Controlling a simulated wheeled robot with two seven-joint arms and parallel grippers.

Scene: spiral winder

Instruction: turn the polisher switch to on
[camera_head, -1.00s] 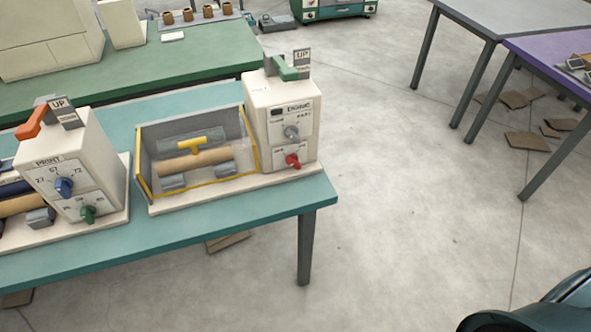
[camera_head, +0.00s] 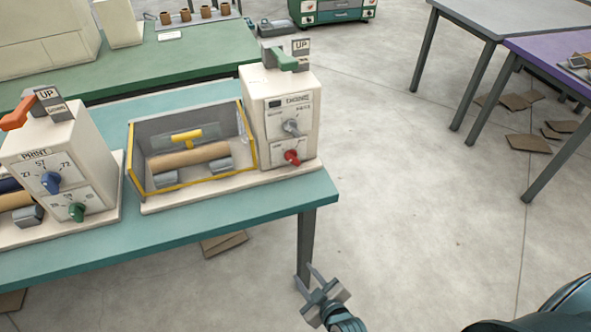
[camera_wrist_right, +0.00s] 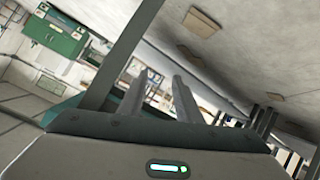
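A cream machine (camera_head: 282,112) stands at the right end of the teal table. Its front label is blurred and looks like "ENGINE". It has a grey knob (camera_head: 291,127) above a red knob (camera_head: 292,156), and a green lever (camera_head: 287,60) beside an UP sign on top. A second cream machine (camera_head: 62,150), labelled PRINT, has a blue knob (camera_head: 50,182) and a green knob (camera_head: 77,211). I cannot read "polisher" on either. My right gripper (camera_head: 308,281) is open and empty, below and right of the machines, by the table's front right leg. My left gripper is out of view.
The teal table (camera_head: 200,225) has its right edge and leg near my right gripper. A yellow-edged tray (camera_head: 135,176) holds a brown roller (camera_head: 188,155). A green table (camera_head: 200,62) stands behind. Floor at right is clear up to the grey and purple tables.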

